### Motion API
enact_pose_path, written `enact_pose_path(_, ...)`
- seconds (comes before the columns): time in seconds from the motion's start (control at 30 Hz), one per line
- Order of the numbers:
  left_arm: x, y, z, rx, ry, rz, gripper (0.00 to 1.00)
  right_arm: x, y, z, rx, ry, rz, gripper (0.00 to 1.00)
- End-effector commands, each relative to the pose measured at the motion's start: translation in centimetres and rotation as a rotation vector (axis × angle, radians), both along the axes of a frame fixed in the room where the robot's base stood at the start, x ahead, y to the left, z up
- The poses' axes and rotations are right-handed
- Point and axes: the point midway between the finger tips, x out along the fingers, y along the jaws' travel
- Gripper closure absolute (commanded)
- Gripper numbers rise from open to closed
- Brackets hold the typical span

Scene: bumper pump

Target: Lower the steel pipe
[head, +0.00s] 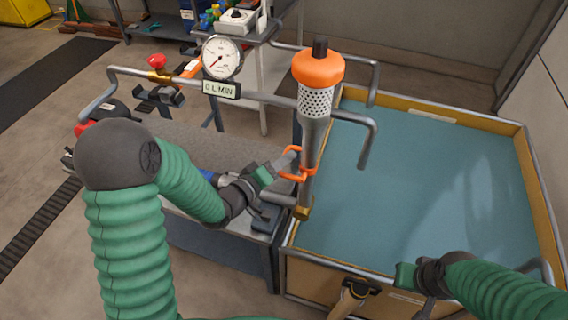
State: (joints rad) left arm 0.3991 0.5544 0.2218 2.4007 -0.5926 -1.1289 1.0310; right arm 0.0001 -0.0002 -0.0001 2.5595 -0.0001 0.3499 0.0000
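The steel pipe (312,140) stands upright, slightly tilted, at the left edge of the blue-filled tank. It carries a perforated sleeve (316,101) and an orange cap (318,68) with a black top, and ends low in a brass fitting (303,212). An orange bracket (291,176) sits at its left side. My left gripper (284,160) reaches in from the left, its fingertips at the bracket beside the pipe; its grip is too small to judge. My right gripper (398,278) is low at the tank's front edge, away from the pipe, its fingers mostly hidden.
The tank (530,160) has a wooden rim, metal rails and a blue inside. A gauge (222,57) with a "0 L/MIN" label sits on a horizontal pipe with a red-knobbed valve (156,62). A grey workbench (200,140) stands left; a shelf with tools is behind.

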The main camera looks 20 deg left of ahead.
Motion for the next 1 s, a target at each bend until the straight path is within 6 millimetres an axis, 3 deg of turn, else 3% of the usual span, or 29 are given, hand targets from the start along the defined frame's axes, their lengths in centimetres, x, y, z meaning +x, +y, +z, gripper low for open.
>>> enact_pose_path(0.33,0.6,-0.2,-0.18,0.0,0.0,0.001,0.66,-0.03,0.01,-0.01,0.0,0.001,0.0,0.76)
enact_pose_path(0.6,0.62,-0.19,-0.22,0.001,0.001,0.002,1.0,-0.04,0.01,-0.02,0.0,0.001,0.0,0.76)
enact_pose_path(1.0,0.56,-0.21,-0.36,0.001,0.004,0.001,1.0,-0.03,0.01,-0.04,0.0,0.001,0.0,0.76)
